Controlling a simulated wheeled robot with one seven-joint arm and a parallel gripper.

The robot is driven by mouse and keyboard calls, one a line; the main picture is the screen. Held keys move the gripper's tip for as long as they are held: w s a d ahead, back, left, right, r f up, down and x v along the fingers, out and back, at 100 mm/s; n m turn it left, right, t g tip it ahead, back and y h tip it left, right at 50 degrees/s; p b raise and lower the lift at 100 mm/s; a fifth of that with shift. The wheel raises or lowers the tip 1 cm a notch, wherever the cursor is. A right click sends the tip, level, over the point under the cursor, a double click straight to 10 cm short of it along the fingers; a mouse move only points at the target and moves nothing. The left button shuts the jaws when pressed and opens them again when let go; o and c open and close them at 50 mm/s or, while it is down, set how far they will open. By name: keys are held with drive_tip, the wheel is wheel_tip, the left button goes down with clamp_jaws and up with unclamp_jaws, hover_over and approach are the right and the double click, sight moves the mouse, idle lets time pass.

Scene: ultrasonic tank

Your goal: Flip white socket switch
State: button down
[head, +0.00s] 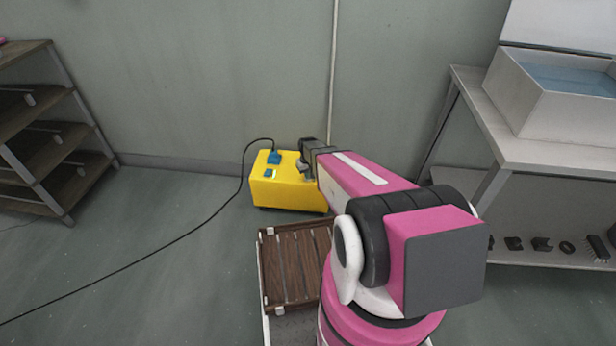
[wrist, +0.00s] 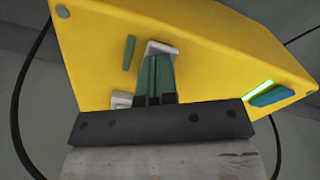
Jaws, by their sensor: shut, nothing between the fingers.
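A yellow socket box (head: 285,195) stands on the floor by the back wall. It fills much of the wrist view (wrist: 215,60). My gripper (wrist: 157,58) is shut and empty over the box's face. Its fingertips overlap a white fitting (wrist: 160,47) and hide most of it; I cannot tell whether they touch it. A second white piece (wrist: 121,100) is partly hidden beside the fingers, and a slim green bar (wrist: 129,53) lies to their left. A lit green strip (wrist: 258,88) glows beside a blue plug (wrist: 271,96). In the head view, my gripper (head: 303,168) is at the box's right side.
A black cable (head: 215,215) runs from the plug across the floor to the left. A brown slatted crate (head: 268,263) is in front of the box. A shelf rack (head: 65,200) stands left; a metal table (head: 530,150) with a white tank (head: 560,105) stands right.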

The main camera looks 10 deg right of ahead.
drive_tip(key=shift+r, duration=3.2)
drive_tip(key=s+r+m, duration=0.2)
drive_tip(key=s+r, duration=1.7)
drive_tip(key=s, duration=0.2)
drive_tip(key=shift+s+r, duration=0.15)
drive_tip(key=shift+r, duration=0.25)
